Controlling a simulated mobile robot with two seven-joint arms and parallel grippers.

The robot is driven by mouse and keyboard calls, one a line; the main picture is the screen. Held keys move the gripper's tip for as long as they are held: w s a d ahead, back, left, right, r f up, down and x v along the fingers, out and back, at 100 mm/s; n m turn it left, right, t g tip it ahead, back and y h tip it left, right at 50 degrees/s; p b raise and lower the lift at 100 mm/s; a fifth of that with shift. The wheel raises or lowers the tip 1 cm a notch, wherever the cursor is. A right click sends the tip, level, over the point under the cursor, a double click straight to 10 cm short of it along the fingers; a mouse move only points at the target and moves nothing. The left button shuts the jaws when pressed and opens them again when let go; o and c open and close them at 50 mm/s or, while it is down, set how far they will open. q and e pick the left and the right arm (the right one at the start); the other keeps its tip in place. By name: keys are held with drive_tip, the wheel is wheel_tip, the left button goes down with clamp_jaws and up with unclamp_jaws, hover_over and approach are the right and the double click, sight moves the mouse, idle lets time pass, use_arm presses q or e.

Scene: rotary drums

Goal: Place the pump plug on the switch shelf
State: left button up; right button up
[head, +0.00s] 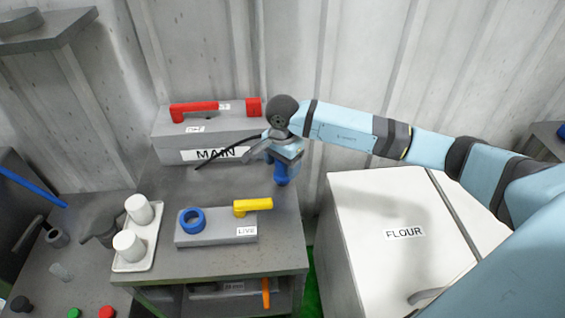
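The grey switch shelf (185,258) stands left of centre, with a red-handled MAIN switch box (226,137) at its back and a yellow-handled LIVE switch box (215,233) at its front. My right gripper (283,158) hangs over the shelf's right side, pointing down. A blue piece (282,174), which looks like the pump plug, shows directly under it. The fingers are mostly hidden by the wrist, so I cannot tell whether they close on the piece or whether it touches the shelf. A thin black rod or cable (215,159) reaches left from the gripper. My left gripper is out of view.
A white tray (119,265) with two white cups stands at the shelf's left. A blue ring (192,220) lies on the LIVE box. A white FLOUR cabinet (365,235) stands right, past a narrow gap. Bare shelf top lies between the boxes.

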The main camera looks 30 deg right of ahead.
drive_tip(key=shift+r, duration=0.25)
wheel_tip(320, 180, up, 12)
drive_tip(key=shift+f+b, duration=0.1)
drive_tip(key=shift+b, duration=0.55)
